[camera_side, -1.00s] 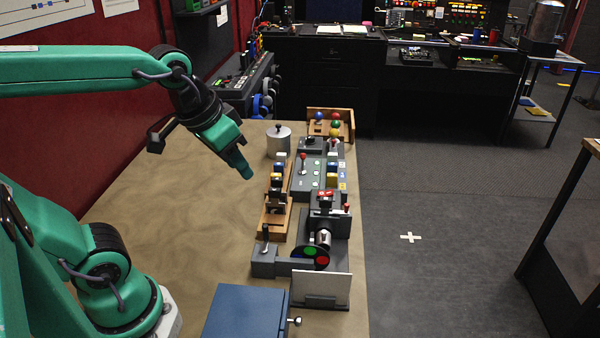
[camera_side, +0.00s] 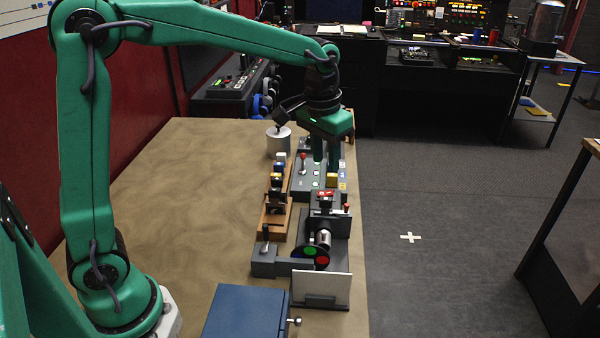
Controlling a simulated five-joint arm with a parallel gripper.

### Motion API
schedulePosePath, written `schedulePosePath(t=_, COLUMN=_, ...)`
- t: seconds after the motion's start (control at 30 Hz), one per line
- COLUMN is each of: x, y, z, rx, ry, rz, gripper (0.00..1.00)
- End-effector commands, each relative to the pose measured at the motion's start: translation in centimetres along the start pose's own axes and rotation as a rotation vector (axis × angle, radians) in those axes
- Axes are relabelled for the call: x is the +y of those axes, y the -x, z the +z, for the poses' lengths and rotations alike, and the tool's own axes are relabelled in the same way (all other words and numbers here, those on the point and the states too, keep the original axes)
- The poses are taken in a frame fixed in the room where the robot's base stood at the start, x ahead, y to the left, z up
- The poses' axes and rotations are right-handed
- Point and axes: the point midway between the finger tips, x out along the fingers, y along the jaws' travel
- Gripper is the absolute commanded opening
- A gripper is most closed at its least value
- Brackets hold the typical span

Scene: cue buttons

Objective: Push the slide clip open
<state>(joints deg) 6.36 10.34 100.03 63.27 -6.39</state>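My gripper (camera_side: 326,160) points down over the grey control panel (camera_side: 304,180) in the far half of the table. Its two green fingers show a gap between them, with nothing seen held there. The fingers hide part of the panel, and I cannot tell whether they touch it. I cannot tell for certain which part is the slide clip. A black clip-like piece (camera_side: 276,199) stands on a wooden base (camera_side: 273,222), to the left of and nearer than my gripper.
A metal pot (camera_side: 279,143) stands behind and to the left. Nearer are a grey unit with a colored disc (camera_side: 310,256), a white card (camera_side: 321,288), a small lever (camera_side: 265,240) and a blue box (camera_side: 245,312). The table's left side (camera_side: 190,200) is clear.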

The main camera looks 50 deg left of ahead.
Motion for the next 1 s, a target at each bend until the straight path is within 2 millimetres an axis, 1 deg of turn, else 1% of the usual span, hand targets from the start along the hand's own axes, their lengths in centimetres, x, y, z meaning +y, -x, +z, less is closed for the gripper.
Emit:
schedulePosePath(t=0.03, x=0.3, y=-0.9, z=-0.8, rx=-0.019, ry=-0.001, rz=-0.002, gripper=0.33)
schedulePosePath(t=0.2, x=1.3, y=-3.4, z=-3.0, rx=-0.067, ry=-0.001, rz=-0.007, gripper=0.33)
schedulePosePath(t=0.3, x=1.7, y=-4.7, z=-3.9, rx=-0.088, ry=-0.001, rz=-0.009, gripper=0.33)
schedulePosePath(t=0.4, x=2.0, y=-5.5, z=-4.5, rx=-0.101, ry=0.000, rz=-0.011, gripper=0.33)
schedulePosePath(t=0.5, x=2.1, y=-5.9, z=-4.8, rx=-0.109, ry=0.000, rz=-0.012, gripper=0.33)
schedulePosePath(t=0.83, x=2.2, y=-6.3, z=-4.8, rx=-0.111, ry=0.000, rz=-0.012, gripper=0.33)
schedulePosePath(t=1.0, x=2.2, y=-7.5, z=-4.7, rx=-0.112, ry=0.000, rz=-0.013, gripper=0.33)
